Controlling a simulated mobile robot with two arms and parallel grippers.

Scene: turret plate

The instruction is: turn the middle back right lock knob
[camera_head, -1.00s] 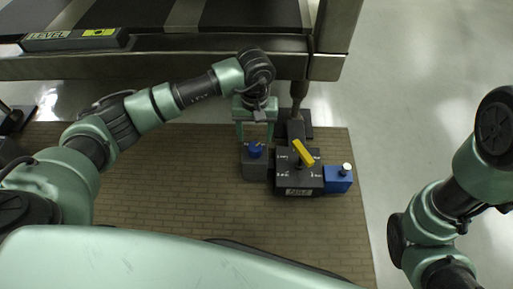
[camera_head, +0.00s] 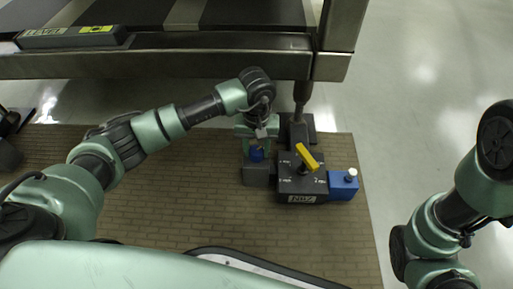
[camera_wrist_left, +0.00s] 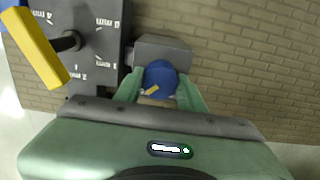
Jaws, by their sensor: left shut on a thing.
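A blue round lock knob (camera_head: 256,154) with a small yellow mark sits on a grey block at the left side of the dark turret box. My left gripper (camera_head: 257,147) is at this knob, coming from behind it. In the left wrist view the blue knob (camera_wrist_left: 160,78) lies between the two green fingers (camera_wrist_left: 161,88), which are shut on its sides. The dark box (camera_head: 302,187) carries a yellow lever (camera_head: 307,157) and white dial marks. The lever also shows in the left wrist view (camera_wrist_left: 36,48). My right gripper is not in view.
A blue block (camera_head: 342,185) with a pale knob (camera_head: 350,177) is on the right side of the box. A metal frame (camera_head: 160,64) with a level (camera_head: 70,37) on it stands behind. The brick-patterned mat (camera_head: 190,195) is clear at left and front.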

